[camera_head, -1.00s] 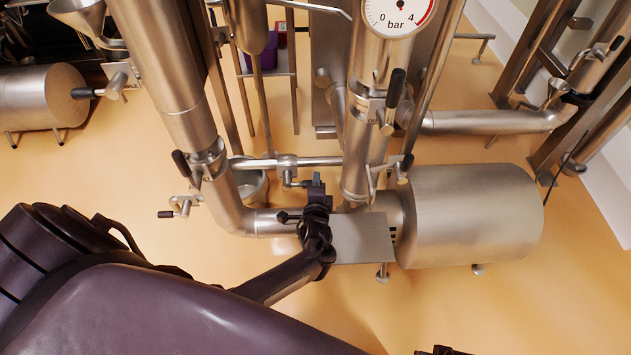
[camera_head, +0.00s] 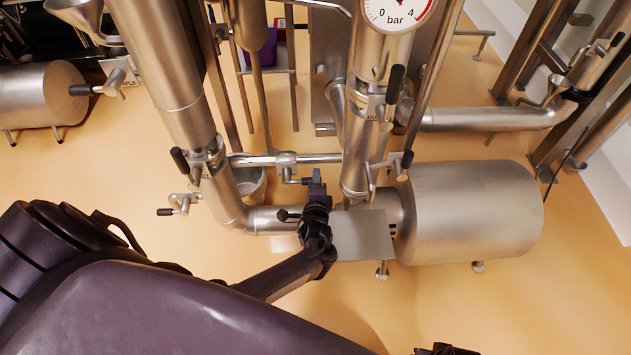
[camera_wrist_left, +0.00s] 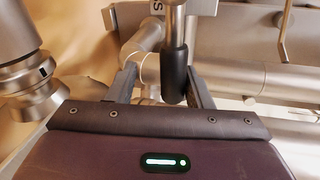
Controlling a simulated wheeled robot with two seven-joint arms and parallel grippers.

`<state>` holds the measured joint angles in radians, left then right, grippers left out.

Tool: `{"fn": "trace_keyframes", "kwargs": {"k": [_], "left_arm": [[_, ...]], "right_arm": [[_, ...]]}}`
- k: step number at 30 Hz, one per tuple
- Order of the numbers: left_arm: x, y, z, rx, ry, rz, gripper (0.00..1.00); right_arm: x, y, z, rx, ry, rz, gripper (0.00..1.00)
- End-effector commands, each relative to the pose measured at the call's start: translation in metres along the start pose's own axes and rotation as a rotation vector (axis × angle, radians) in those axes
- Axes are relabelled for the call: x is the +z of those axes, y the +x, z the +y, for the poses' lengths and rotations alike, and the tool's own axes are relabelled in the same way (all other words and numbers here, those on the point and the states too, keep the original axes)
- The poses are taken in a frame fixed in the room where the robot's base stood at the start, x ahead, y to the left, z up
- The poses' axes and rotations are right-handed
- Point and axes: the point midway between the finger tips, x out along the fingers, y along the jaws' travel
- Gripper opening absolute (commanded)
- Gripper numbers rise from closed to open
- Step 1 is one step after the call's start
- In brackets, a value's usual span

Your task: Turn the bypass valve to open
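The bypass valve (camera_head: 287,160) sits on a thin horizontal pipe between two thick upright pipes in the head view. Its lever points right, and its end is partly hidden by my left gripper (camera_head: 317,180). In the left wrist view, the lever's black grip (camera_wrist_left: 174,72) stands between the two fingers of my left gripper (camera_wrist_left: 160,85), nearer the right finger. The fingers are apart, with a visible gap on the left side of the grip. A label ending in "S" shows above. At the bottom edge of the head view, only a dark sliver of my right arm or gripper (camera_head: 445,349) shows.
A large steel cylinder (camera_head: 478,212) and a flat metal plate (camera_head: 362,236) lie right of my left gripper. Other black-handled levers stand close by, on the left pipe (camera_head: 180,160) and middle pipe (camera_head: 395,83). A pressure gauge (camera_head: 395,10) is above. Open floor lies in front.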

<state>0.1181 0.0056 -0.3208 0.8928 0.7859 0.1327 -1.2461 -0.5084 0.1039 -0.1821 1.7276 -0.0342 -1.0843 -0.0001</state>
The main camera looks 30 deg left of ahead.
Motion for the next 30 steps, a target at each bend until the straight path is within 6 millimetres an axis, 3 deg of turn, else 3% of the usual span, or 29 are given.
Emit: {"fn": "trace_keyframes", "kwargs": {"k": [11,21,30], "left_arm": [[-0.001,-0.007,0.0,0.002,-0.001,0.002,0.41],[-0.001,-0.059,-0.001,0.005,0.0,0.002,0.41],[0.0,-0.079,-0.001,0.0,-0.001,0.001,0.41]], "right_arm": [[-0.005,-0.002,0.002,0.004,0.001,0.013,0.58],[0.022,0.045,0.011,0.017,0.022,0.013,0.58],[0.03,0.06,0.014,0.022,0.028,0.024,0.58]]}}
